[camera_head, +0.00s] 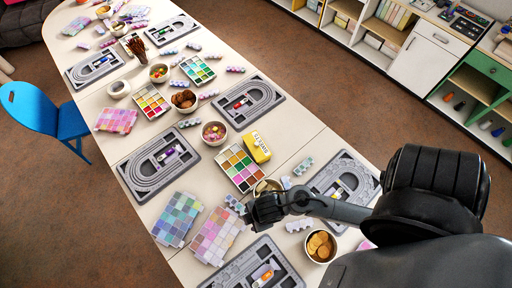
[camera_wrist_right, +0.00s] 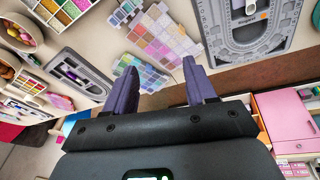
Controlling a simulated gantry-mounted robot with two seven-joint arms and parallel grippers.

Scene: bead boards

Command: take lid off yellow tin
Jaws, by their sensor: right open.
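A yellow tin (camera_head: 257,147) with a pale label stands near the middle of the table, beside a tray of coloured bead compartments (camera_head: 241,168). It is too small to tell how its lid sits. My right gripper (camera_head: 250,216) is nearer the front than the tin and apart from it, above the table. The right wrist view shows its two dark fingers (camera_wrist_right: 160,65) spread apart with nothing between them. The tin is not clearly seen in that view. My left gripper is not in view.
Grey bead boards (camera_head: 157,164) and a bowl of biscuits (camera_head: 320,246) lie around. Another bowl (camera_head: 214,133) stands behind the tin. Pastel sheets (camera_head: 178,219) lie left of my right gripper. Some bare tabletop (camera_head: 286,135) shows right of the tin.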

